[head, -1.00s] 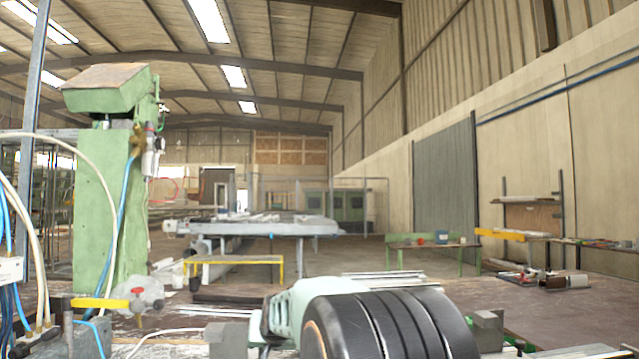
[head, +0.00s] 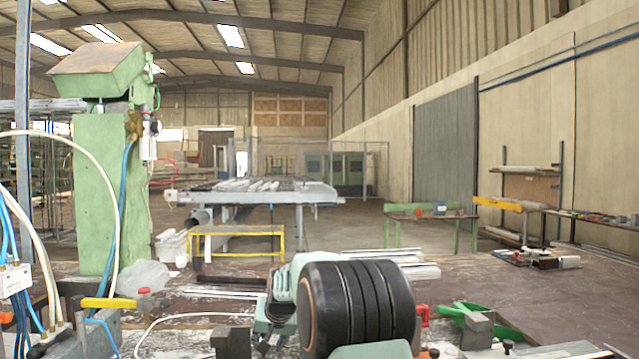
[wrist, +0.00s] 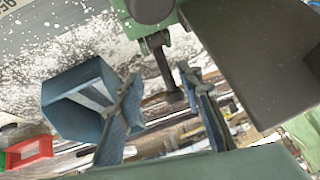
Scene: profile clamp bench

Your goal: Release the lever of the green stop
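In the wrist view a dark green stop body (wrist: 128,22) sits at the top, with a dark bar like a lever (wrist: 163,68) reaching down from it. My gripper (wrist: 160,78) is open, one blue-grey finger on either side of the bar's lower end. I see no clear contact, and cannot tell how deep the bar lies between them. In the head view my arm's black ribbed joint covers the middle front, and the fingers are hidden. A bright green part (head: 468,310) stands right of it beside a red handle (head: 424,316); I cannot tell whether this is the same stop.
A yellow lever (head: 108,302) with a red knob stands at the bench's left, near hoses and a green column (head: 97,200). Loose metal profiles (head: 385,262) lie behind my arm. A grey block (head: 476,330) is at right.

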